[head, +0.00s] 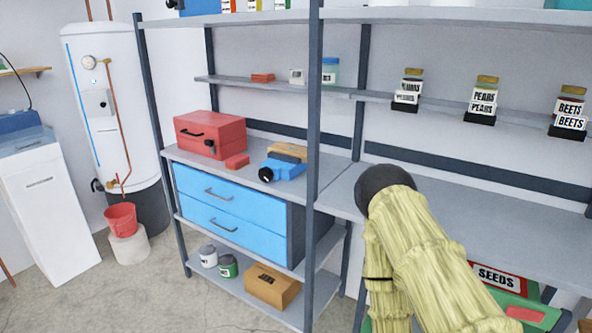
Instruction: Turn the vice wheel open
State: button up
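A small blue vice-like tool (287,168) sits on the grey shelf top above the blue drawers. A round black part with a pale centre (265,174), which looks like its wheel, faces front left. It is too small to tell how far the jaws stand apart. My arm (430,250), pale yellow and ribbed with a dark rounded joint, fills the lower right, well to the right of the vice. No gripper fingers show, and nothing of mine touches the vice.
Blue drawers (230,209) are below. Floor is free at front left.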

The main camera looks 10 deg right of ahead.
aim_at(265, 175)
jog(key=u, duration=0.2)
jog(key=i, duration=1.1)
jog(key=u, duration=0.7)
